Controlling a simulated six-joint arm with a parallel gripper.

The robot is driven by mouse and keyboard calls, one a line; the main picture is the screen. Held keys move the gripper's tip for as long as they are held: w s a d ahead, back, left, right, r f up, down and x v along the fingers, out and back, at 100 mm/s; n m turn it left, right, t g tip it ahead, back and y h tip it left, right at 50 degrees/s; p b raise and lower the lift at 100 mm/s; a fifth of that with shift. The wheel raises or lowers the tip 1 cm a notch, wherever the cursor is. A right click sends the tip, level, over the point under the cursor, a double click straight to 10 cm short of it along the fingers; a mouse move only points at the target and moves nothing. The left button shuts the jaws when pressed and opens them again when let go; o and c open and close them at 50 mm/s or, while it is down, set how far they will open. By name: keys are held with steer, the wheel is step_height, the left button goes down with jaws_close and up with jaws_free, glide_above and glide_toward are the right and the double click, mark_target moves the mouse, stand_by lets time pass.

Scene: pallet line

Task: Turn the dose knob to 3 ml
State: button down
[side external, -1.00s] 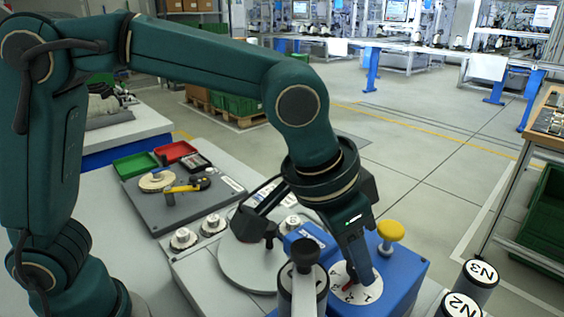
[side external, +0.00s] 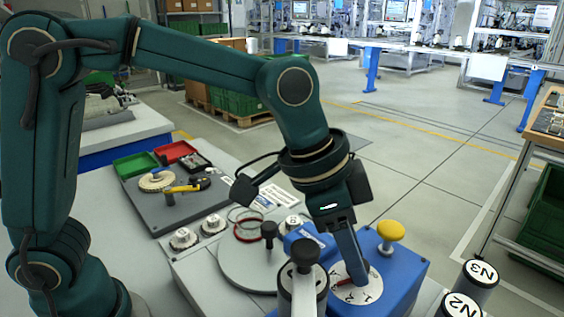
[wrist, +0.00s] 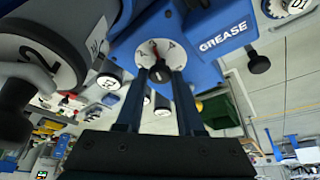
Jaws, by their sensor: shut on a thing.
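The dose knob's white dial (side external: 373,289) sits on top of a blue box (side external: 405,270), which carries the word GREASE in the wrist view (wrist: 222,38). My gripper (side external: 359,278) points down onto the dial and is shut on the dark dose knob (wrist: 160,72) at its centre. In the wrist view the two fingers stand on either side of the knob. A red pointer (wrist: 154,46) shows on the dial beyond the fingertips. The scale figures are too small or covered to read, so I cannot tell the setting.
A yellow mushroom button (side external: 391,230) stands on the box behind my gripper. A black-knobbed post (side external: 303,254) rises close in front-left. A grey round plate (side external: 245,272) lies to the left. Canisters N3 (side external: 481,272) and N2 (side external: 458,306) stand at right.

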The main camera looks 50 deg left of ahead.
mark_target(333, 280)
steer(key=c, duration=0.5)
jaws_free()
steer(key=shift+v, duration=2.6)
steer(key=s+a+r+n+t+y, duration=0.1)
steer(key=s+a+r+n+t, duration=0.15)
steer(key=a, duration=0.65)
steer(key=s+a+f+n, duration=0.2)
steer(key=s+a+f+n+y, duration=0.1)
steer(key=s+a+f+n, duration=0.1)
steer(key=s, duration=0.1)
steer(key=s+a+f+n+y, duration=0.1)
steer(key=s+a+f+n, duration=0.1)
steer(key=s+f, duration=0.1)
steer(key=shift+s+a+n, duration=0.25)
steer(key=shift+a, duration=0.15)
